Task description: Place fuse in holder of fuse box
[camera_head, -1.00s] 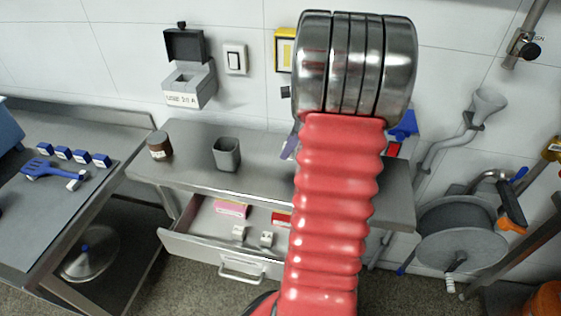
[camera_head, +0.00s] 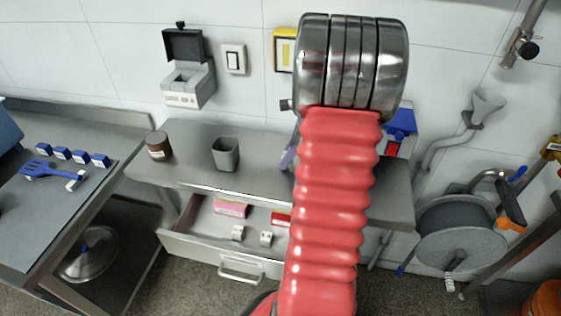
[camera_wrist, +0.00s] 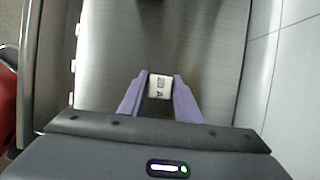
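The fuse box (camera_head: 188,85) is grey, fixed to the wall at the upper left of the head view, with its dark lid (camera_head: 184,45) up. The holder inside is too small to make out. In the wrist view my gripper (camera_wrist: 160,78) has its two purple fingers shut on a small white fuse (camera_wrist: 159,88) with dark lettering ending in "A". The fuse is above the steel worktop (camera_wrist: 215,45). In the head view my red arm covers most of the gripper; only a purple finger shows beside it, right of the fuse box and lower.
Below the box, the worktop carries a brown jar (camera_head: 158,145) and a grey cup (camera_head: 226,154). The open drawer (camera_head: 195,246) holds white fuses (camera_head: 238,232) and a pink box (camera_head: 231,208). A light switch (camera_head: 234,59) is right of the fuse box.

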